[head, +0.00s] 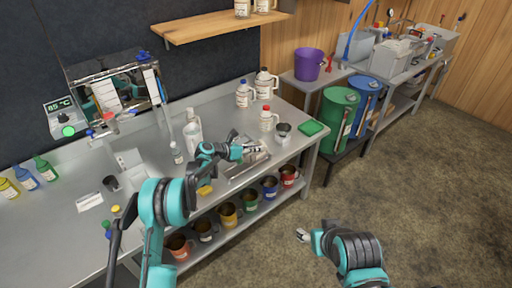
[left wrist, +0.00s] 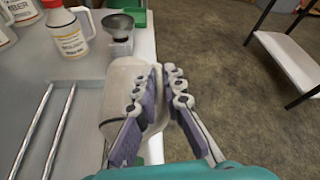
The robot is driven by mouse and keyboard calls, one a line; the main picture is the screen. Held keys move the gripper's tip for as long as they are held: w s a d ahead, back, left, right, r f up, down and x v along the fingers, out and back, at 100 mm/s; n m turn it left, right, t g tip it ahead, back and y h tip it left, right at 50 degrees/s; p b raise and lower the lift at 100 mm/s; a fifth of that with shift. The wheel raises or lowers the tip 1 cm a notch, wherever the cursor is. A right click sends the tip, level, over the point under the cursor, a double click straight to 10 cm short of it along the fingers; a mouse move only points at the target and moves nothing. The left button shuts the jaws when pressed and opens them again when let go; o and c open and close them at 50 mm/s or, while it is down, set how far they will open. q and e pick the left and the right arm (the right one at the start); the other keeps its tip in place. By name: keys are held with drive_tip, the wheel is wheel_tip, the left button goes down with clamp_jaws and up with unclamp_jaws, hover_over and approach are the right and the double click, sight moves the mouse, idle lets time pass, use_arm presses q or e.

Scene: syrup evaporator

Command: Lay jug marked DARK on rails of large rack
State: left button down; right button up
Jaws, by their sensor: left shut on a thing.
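My left gripper (head: 258,149) is over the right end of the steel table. In the left wrist view its fingers (left wrist: 155,105) are shut on a pale jug (left wrist: 122,82); no marking on it can be read, and the fingers hide part of it. Two metal rack rails (left wrist: 63,125) run side by side left of the held jug, which is apart from them. In the head view the rack (head: 238,172) lies by the table's front edge, partly hidden by my gripper. My right gripper (head: 302,235) is over the floor; its finger opening is too small to judge.
A red-capped jug (left wrist: 66,28) and a metal cup (left wrist: 119,32) stand behind the rack, beside a green tray (head: 312,127). More jugs (head: 243,94) stand at the back. Several coloured mugs (head: 229,215) sit on the lower shelf. Green and blue drums (head: 338,115) stand to the right.

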sight(253, 159)
use_arm(q)
wheel_tip(253, 159, down, 4)
drive_tip(key=shift+r+b, duration=0.15)
drive_tip(key=shift+b, duration=0.75)
wheel_tip(253, 159, down, 3)
drive_tip(key=shift+r+b, duration=0.1)
drive_tip(key=shift+b, duration=1)
drive_tip(key=c, duration=1.6)
unclamp_jaws()
drive_tip(key=shift+r, duration=0.1)
drive_tip(key=shift+c, duration=0.9)
